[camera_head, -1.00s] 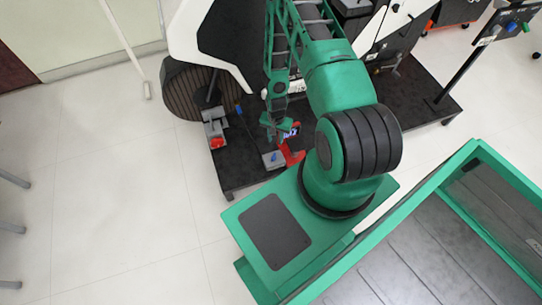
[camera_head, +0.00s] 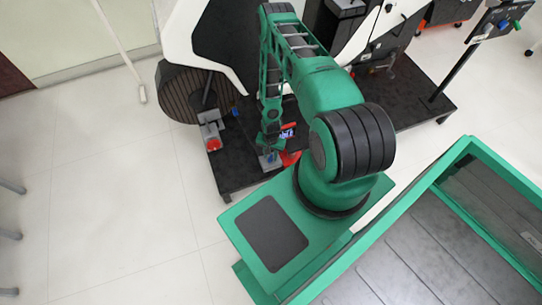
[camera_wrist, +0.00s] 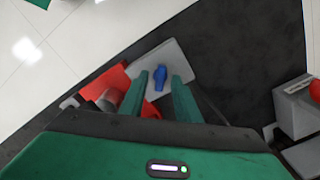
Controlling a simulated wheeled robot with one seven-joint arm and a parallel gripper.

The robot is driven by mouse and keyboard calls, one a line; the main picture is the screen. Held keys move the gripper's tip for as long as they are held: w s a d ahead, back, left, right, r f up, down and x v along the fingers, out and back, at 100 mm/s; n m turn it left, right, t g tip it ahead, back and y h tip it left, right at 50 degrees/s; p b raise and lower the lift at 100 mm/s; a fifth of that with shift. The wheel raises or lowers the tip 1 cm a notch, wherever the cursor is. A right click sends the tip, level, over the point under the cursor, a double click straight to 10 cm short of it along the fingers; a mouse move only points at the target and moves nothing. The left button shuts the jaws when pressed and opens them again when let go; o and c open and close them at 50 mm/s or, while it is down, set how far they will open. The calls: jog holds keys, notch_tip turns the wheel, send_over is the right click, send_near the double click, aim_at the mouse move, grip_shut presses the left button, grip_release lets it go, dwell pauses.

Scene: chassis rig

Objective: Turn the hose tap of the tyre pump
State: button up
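A small blue tap (camera_wrist: 160,76) stands on a light grey plate (camera_wrist: 176,53) in the wrist view. My gripper (camera_wrist: 160,75) is open, with one green finger on each side of the tap in the picture. I cannot tell whether either finger touches it. The red body of the pump (camera_wrist: 108,83) lies left of the fingers, partly hidden by the left one. In the head view my gripper (camera_head: 268,158) points down at the grey plate, beside the red pump (camera_head: 290,158). The tap is hidden there by my arm.
The pump stands on a dark platform (camera_head: 236,176). A grey and red device (camera_head: 210,132) stands to its left, near the large ribbed wheel (camera_head: 182,90). A grey block (camera_wrist: 297,108) is at the right in the wrist view. Open floor lies left.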

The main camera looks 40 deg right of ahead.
jog(key=shift+f, duration=0.35)
jog(key=shift+c, duration=0.3)
grip_shut()
jog(key=shift+d, duration=0.35)
jog(key=shift+a, duration=0.25)
jog(key=n, duration=0.4)
jog(key=shift+s, duration=0.1)
jog(key=shift+n, duration=2.1)
